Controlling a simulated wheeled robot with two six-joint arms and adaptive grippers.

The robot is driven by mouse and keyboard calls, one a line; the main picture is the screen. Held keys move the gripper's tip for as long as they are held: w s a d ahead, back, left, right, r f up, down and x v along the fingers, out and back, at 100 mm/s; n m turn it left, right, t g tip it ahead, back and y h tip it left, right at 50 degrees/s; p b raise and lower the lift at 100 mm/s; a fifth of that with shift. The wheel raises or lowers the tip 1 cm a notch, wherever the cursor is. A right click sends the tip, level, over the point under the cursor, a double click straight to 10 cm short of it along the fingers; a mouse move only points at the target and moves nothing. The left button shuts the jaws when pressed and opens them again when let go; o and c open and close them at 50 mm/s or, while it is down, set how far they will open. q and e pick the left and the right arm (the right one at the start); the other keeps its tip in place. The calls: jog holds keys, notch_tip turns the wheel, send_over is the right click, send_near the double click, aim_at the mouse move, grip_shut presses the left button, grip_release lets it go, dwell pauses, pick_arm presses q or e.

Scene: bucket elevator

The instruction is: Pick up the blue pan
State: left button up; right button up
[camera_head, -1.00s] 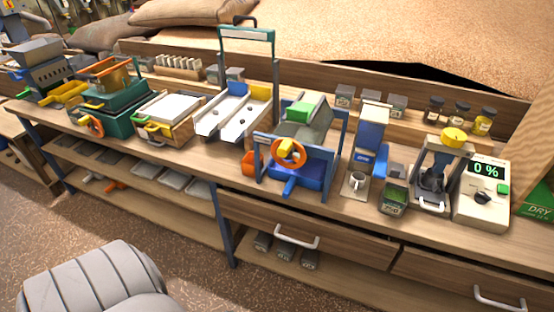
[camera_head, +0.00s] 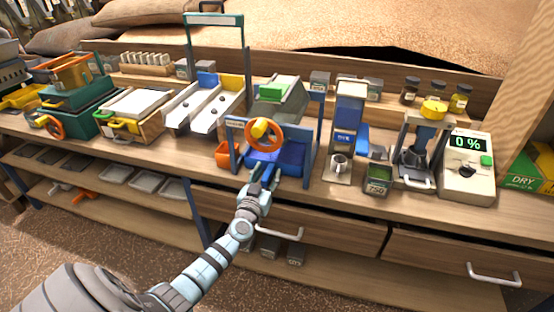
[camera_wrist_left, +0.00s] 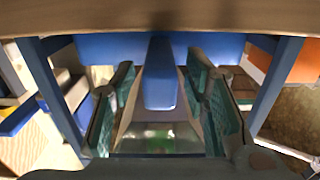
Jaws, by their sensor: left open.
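The blue pan (camera_head: 292,160) sits in the blue-framed machine with the orange wheel (camera_head: 264,136), in the middle of the bench. My left gripper (camera_head: 263,181) is at the front of this machine, by the pan's handle. In the left wrist view, the pan's blue body (camera_wrist_left: 108,46) runs across the top and its handle (camera_wrist_left: 160,78) points down between my two teal fingers. The fingers are open, one on each side of the handle, with gaps visible. In the head view the gripper hides most of the handle. My right gripper is not in view.
A white cup (camera_head: 338,165) stands under a blue dispenser right of the machine, near a small green-labelled bin (camera_head: 378,178). An orange bin (camera_head: 224,154) is close on the left. Drawers with handles (camera_head: 280,232) lie below the bench edge.

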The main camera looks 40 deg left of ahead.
pick_arm(q)
jog(key=shift+b+x, duration=0.3)
jog(key=shift+x, duration=0.9)
jog(key=shift+s, duration=0.1)
grip_shut()
jog(key=shift+r, duration=0.15)
